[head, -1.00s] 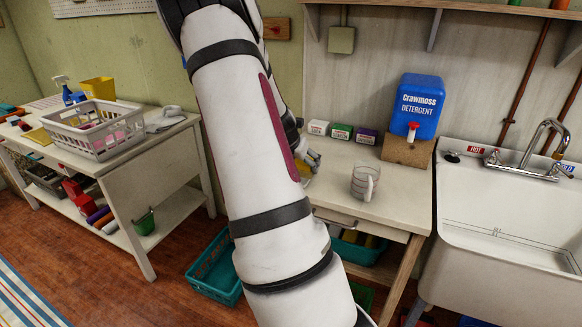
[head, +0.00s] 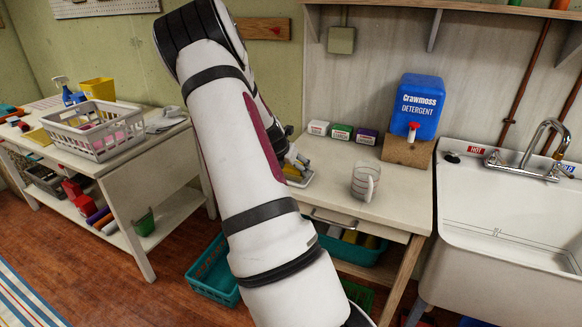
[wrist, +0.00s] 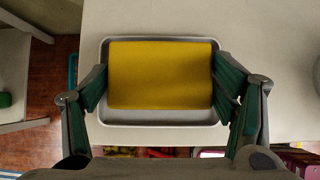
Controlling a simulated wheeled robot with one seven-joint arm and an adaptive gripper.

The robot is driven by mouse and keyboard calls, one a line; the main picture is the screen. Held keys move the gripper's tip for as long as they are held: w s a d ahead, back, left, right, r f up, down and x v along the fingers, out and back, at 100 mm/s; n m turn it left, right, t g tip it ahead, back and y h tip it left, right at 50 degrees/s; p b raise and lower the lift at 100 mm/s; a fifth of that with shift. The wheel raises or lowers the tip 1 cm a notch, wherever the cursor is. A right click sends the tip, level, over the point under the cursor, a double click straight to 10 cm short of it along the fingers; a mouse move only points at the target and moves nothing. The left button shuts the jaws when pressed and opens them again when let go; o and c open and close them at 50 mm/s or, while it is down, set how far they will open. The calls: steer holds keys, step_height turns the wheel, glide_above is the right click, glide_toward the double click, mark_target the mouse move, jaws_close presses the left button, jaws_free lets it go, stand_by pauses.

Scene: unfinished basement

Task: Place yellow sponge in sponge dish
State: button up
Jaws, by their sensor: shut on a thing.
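The yellow sponge (wrist: 162,75) is between the two fingers of my gripper (wrist: 161,88) in the wrist view. My gripper is shut on it, one finger at each side. The sponge dish (wrist: 160,117), a shallow pale tray with a raised rim, lies under the sponge on the table, and its rim shows all round. I cannot tell whether the sponge touches the dish floor. In the head view my gripper (head: 298,163) is at the table's left part, partly hidden by my arm. The dish's edge (head: 304,181) shows below it.
On the same table (head: 390,205) stand a measuring cup (head: 365,182), several small boxes (head: 341,132) and a blue detergent jug (head: 417,105) on a wooden block. A sink (head: 510,215) is at the right. A side table with a grey basket (head: 95,131) is at the left.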

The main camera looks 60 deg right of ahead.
steer(key=o, duration=1)
steer(key=w+v, duration=0.1)
steer(key=v, duration=1.1)
steer(key=s+a+r+m+t+y, duration=0.15)
steer(key=a+r+m, duration=0.3)
steer(key=a, duration=0.85)
steer(key=a+r+m+t+y, duration=0.1)
steer(key=a+r+m+y, duration=0.4)
steer(key=a, duration=0.8)
steer(key=s+a+m, duration=0.3)
steer(key=s+a, duration=0.2)
steer(key=a, duration=0.1)
steer(key=s+a+r+m, duration=0.1)
steer(key=s+a+m, duration=0.2)
steer(key=s+a, duration=0.2)
steer(key=s+a+r+m+y, duration=0.1)
steer(key=s+a+m, duration=0.2)
steer(key=a, duration=0.6)
steer(key=shift+s+m+p, duration=0.25)
steer(key=shift+s+p, duration=0.1)
steer(key=shift+s, duration=0.8)
